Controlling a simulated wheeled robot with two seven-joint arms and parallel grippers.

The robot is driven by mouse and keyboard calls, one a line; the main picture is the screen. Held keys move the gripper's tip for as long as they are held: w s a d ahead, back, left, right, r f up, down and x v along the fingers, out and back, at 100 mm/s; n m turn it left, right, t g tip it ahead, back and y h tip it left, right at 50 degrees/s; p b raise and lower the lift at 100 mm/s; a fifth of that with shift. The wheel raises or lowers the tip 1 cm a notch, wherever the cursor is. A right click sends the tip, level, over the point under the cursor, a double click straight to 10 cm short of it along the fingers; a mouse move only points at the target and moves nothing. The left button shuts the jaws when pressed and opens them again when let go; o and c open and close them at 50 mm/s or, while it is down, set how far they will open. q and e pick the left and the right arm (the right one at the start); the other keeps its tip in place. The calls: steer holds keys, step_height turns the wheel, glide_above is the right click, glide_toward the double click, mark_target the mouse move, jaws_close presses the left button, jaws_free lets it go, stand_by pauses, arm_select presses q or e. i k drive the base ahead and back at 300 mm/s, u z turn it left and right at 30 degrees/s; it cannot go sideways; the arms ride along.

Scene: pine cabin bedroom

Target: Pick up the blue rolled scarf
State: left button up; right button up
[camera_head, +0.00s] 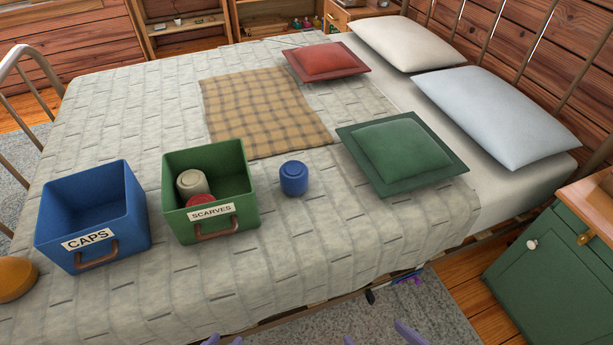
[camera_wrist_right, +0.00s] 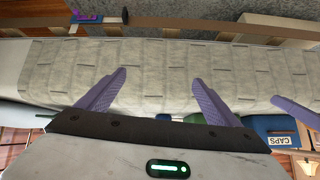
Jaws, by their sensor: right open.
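The blue rolled scarf (camera_head: 293,178) stands upright on the grey bedspread, just right of the green scarves bin (camera_head: 238,222) and apart from it. That bin holds a cream roll (camera_head: 192,183) and a red roll (camera_head: 201,202), partly hidden by its front wall. My left gripper (camera_head: 225,341) shows only its fingertips at the bottom edge; they are apart with nothing visible between them. My right gripper (camera_head: 379,338) is also at the bottom edge, below and right of the scarf. In the right wrist view its fingers (camera_wrist_right: 158,80) are open and empty.
The blue caps bin (camera_head: 93,217) stands left of the green bin, with an orange round item (camera_head: 16,279) beyond it. Green (camera_head: 403,154) and red (camera_head: 325,62) cushions lie on the bed. A green cabinet (camera_head: 555,275) is at right.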

mark_target(294, 175)
steer(key=z, duration=2.45)
steer(key=i, duration=0.45)
steer(key=u, duration=3.45)
steer(key=i, duration=0.5)
steer(key=u, duration=0.05)
